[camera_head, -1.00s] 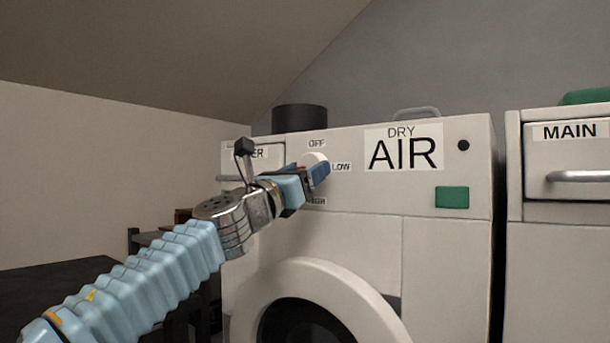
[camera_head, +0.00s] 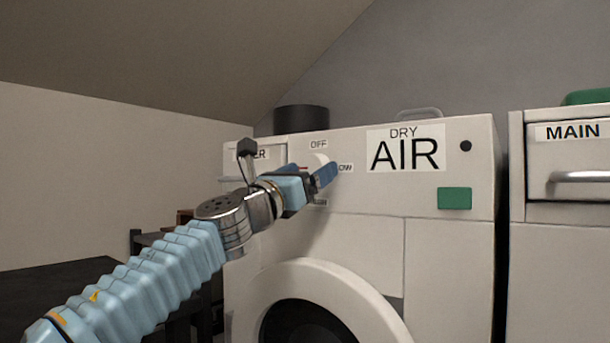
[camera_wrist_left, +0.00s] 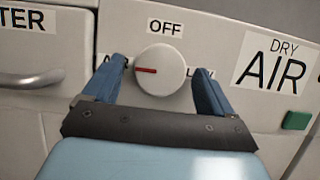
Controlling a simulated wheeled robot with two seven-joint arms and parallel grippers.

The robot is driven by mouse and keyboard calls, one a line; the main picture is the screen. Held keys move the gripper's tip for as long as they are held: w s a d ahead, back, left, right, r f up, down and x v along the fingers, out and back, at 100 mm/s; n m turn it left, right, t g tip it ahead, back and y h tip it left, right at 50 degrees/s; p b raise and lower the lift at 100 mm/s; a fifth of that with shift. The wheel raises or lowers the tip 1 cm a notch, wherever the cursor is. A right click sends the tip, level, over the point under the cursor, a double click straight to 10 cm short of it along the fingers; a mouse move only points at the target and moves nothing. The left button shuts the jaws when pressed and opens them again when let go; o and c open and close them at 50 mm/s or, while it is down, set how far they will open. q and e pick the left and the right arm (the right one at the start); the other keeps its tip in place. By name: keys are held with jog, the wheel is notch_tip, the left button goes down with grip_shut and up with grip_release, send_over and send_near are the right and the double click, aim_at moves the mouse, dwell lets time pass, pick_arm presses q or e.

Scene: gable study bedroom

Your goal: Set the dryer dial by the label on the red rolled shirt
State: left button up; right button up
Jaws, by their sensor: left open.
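The dryer dial (camera_wrist_left: 162,71) is a round white knob with a red mark pointing left in the left wrist view. It shows partly behind my gripper in the head view (camera_head: 318,161). OFF is printed above it and LOW to its right; the left and lower labels are mostly covered. The dryer (camera_head: 370,240) is white and carries a label (camera_head: 405,149) reading DRY AIR. My left gripper (camera_wrist_left: 157,82) is open, one blue finger on each side of the dial; contact cannot be told. The red rolled shirt and my right gripper are not in view.
A green button (camera_head: 454,198) and a black round spot (camera_head: 465,146) are on the panel's right. A cabinet (camera_head: 560,225) with a MAIN drawer stands at right. A dark cylinder (camera_head: 301,119) sits on top. A dark table (camera_head: 55,290) is at left.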

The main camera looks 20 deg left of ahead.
pick_arm(q)
jog(key=b+v, duration=0.4)
jog(key=v, duration=0.9)
jog(key=shift+s+f, duration=0.25)
jog(key=shift+s, duration=0.05)
jog(key=shift+a, duration=0.2)
